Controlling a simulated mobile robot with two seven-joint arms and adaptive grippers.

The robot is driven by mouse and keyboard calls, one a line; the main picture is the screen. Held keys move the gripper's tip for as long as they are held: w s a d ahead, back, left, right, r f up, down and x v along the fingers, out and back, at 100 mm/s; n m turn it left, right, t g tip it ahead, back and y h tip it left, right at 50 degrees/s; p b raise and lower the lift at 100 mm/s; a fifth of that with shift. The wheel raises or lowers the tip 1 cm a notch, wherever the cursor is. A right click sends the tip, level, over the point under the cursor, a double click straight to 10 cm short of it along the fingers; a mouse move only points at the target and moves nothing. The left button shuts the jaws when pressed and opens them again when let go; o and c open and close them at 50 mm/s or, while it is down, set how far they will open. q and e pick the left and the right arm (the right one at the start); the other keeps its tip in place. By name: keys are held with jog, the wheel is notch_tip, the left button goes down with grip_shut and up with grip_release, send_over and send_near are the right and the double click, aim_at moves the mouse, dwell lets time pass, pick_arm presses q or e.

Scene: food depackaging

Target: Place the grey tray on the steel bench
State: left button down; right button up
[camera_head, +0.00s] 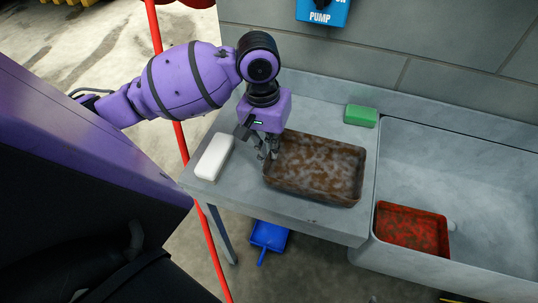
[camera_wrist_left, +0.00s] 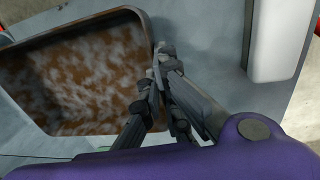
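A rectangular tray (camera_head: 314,170), with a dark rim and brown soiling mottled with grey, is on the steel bench (camera_head: 220,178), left of the sink. It looks flat, and I cannot tell any small gap beneath it. My left gripper (camera_head: 268,152) is at the tray's left rim. In the left wrist view, the fingers (camera_wrist_left: 158,75) are close together with the tray's rim (camera_wrist_left: 150,40) between them, one finger inside and one outside. The fingertips partly hide the rim. My right gripper is not in view.
A white block (camera_head: 214,156) lies left of the tray and a green block (camera_head: 361,115) behind it. A red tray (camera_head: 412,228) lies in the sink (camera_head: 460,165) at the right. A blue object (camera_head: 269,236) is on the floor. A red pole (camera_head: 180,140) stands at the left.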

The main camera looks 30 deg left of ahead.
pick_arm(q)
jog(key=shift+w+a+f, duration=0.1)
jog(key=shift+a+f, duration=0.1)
jog(key=shift+f, duration=0.75)
jog(key=shift+a+f, duration=0.15)
jog(key=shift+f, duration=0.8)
jog(key=shift+f, duration=0.15)
jog(key=c, duration=2)
grip_release()
jog(key=r, duration=0.8)
jog(key=a+r, duration=0.1)
jog(key=r, duration=0.3)
jog(key=shift+s+r, duration=0.15)
jog(key=shift+s, duration=0.05)
